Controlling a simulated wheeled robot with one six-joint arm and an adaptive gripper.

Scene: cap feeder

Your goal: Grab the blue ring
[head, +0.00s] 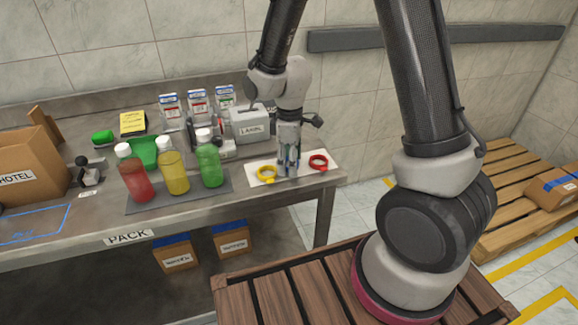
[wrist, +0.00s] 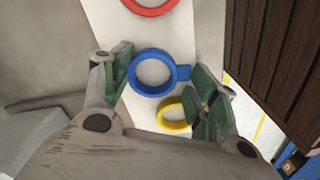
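The blue ring (wrist: 152,94) lies on a white mat (wrist: 107,12), between the red ring (wrist: 151,11) and the yellow ring (wrist: 162,113) in the wrist view. It has a small tab on its right side. My gripper (wrist: 162,66) is open over it, one green-padded finger at its left and the other by its tab. I cannot tell whether either finger touches it. In the head view my gripper (head: 289,160) points down at the mat (head: 327,177) and largely hides the blue ring. The yellow ring (head: 267,180) and red ring (head: 318,168) lie either side.
Red, yellow and green bottles (head: 173,178) stand on a dark mat left of the rings. A grey labelled box (head: 250,124) stands close behind my gripper. The bench's right edge is just past the red ring. A cardboard box (head: 30,165) stands far left.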

